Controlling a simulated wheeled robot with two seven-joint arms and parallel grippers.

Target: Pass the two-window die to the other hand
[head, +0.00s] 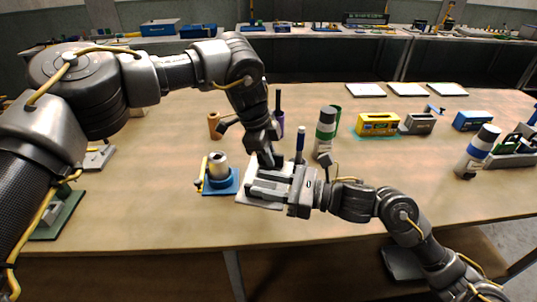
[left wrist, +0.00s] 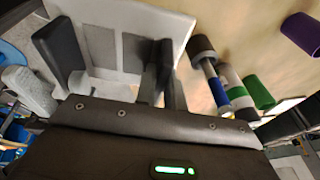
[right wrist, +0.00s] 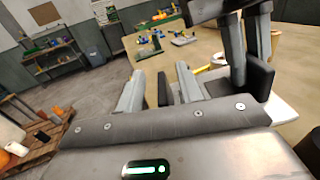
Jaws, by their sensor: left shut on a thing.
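The two-window die (head: 258,204) is a pale flat plate near the middle of the table; in the left wrist view (left wrist: 167,22) it shows two grey rectangular windows. My left gripper (head: 264,163) reaches down from above and is shut on the die near one edge; its dark fingers are close together in the left wrist view (left wrist: 160,72). My right gripper (head: 262,183) comes in from the right, low at the die. Its pale fingers stand apart in the right wrist view (right wrist: 160,88), with nothing seen clamped between them. The fingers hide part of the die.
A blue stand with a metal cylinder (head: 220,172) is just left of the die. A yellow box (head: 378,123) is farther right.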

